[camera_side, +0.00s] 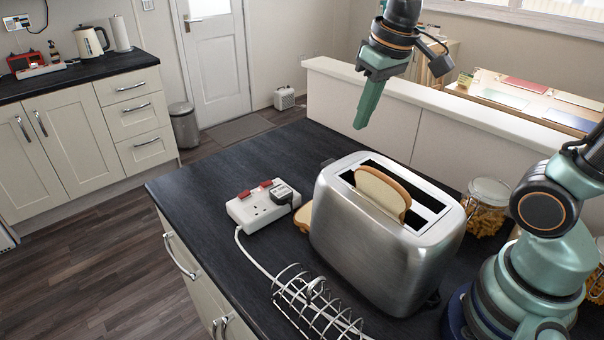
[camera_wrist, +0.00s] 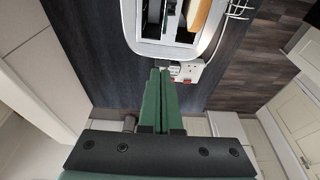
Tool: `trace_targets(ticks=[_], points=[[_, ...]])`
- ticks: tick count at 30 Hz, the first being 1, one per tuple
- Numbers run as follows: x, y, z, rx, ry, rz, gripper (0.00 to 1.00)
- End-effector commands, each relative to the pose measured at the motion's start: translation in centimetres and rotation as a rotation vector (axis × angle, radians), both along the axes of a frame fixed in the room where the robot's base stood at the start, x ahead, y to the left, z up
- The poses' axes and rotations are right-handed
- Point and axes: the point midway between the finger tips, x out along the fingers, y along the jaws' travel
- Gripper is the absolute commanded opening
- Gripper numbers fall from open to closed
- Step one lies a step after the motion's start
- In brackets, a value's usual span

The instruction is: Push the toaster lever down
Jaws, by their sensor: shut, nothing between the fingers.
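The brushed-metal toaster (camera_side: 375,245) stands on the dark worktop. A bread slice (camera_side: 382,192) sticks up from one slot. A small dark piece (camera_side: 326,163) at the toaster's far left end looks like the lever, mostly hidden by the body. My gripper (camera_side: 361,122) is shut and empty, pointing down in the air above and beyond that end, apart from the toaster. In the wrist view my shut fingers (camera_wrist: 160,72) point towards the toaster (camera_wrist: 133,40) at the top. The lever cannot be made out there.
A white socket block (camera_side: 255,208) with a plug and cable lies left of the toaster. Another bread slice (camera_side: 303,217) lies beside it. A wire rack (camera_side: 315,305) stands in front; a pasta jar (camera_side: 487,205) stands right. A pale ledge (camera_side: 400,88) runs behind the worktop.

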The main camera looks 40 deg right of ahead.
Motion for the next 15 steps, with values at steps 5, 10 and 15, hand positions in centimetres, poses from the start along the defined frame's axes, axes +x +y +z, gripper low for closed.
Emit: trace_targets(ticks=[5,10,15], points=[[2.5,0.2,0.0,0.001,0.111,-0.009,0.0],[4.8,0.4,-0.5,0.001,0.211,-0.016,0.0],[6.7,0.6,-1.4,-0.001,0.296,-0.023,0.0]])
